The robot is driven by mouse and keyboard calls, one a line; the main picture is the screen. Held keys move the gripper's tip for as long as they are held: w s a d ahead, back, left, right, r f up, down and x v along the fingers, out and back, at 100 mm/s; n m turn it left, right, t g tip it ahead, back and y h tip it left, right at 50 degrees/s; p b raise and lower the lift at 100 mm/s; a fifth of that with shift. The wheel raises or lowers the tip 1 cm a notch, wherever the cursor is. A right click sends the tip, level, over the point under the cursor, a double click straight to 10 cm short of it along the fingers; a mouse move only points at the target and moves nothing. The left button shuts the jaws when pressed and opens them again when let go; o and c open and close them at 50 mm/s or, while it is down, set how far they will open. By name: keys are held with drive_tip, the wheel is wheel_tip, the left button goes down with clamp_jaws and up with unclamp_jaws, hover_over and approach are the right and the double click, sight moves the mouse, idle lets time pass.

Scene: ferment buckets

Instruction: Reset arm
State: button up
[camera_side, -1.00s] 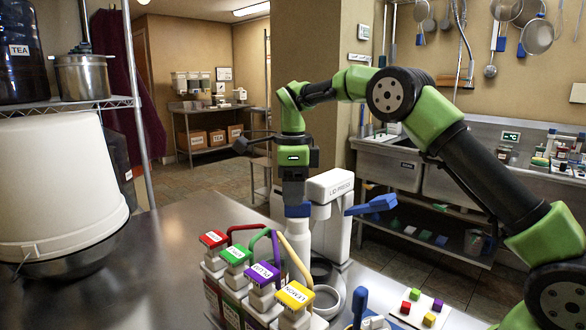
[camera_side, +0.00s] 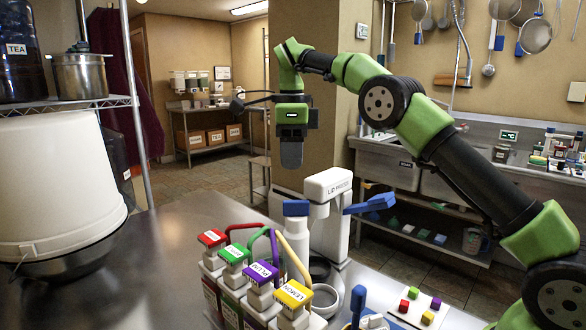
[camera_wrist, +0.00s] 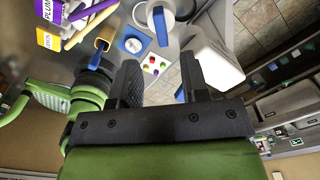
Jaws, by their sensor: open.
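My gripper (camera_side: 291,165) hangs pointing down in the side view, above a white bottle with a blue cap (camera_side: 296,208). A clear gap shows between the fingers and the cap. In the wrist view my gripper (camera_wrist: 162,78) has its two dark fingers apart with nothing held between them. The bottle stands upright in front of the white lid press (camera_side: 328,188), which has a blue lever (camera_side: 370,203) to its right.
A rack of bottles labelled red, green, PLUM and LEMON (camera_side: 293,293) stands at the front. A white bucket (camera_side: 60,180) sits at left in a metal bowl. A white card with coloured cubes (camera_side: 420,308) lies at right. The air around my gripper is clear.

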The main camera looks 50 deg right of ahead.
drive_tip(key=s+a+r+n+t, duration=0.3)
drive_tip(key=s+a+r+n, duration=0.1)
drive_tip(key=s+r+n, duration=0.55)
drive_tip(key=s+a+f+n+t+y, duration=0.1)
drive_tip(key=s+f+n+t, duration=0.1)
drive_tip(key=s+n, duration=0.4)
drive_tip(key=s+a+f+n+t+y, duration=0.1)
drive_tip(key=s+f+n, duration=0.4)
drive_tip(key=s, duration=0.5)
drive_tip(key=shift+s+a+f+n+t, duration=0.25)
drive_tip(key=shift+s+a+n+t, duration=0.25)
drive_tip(key=shift+n, duration=0.75)
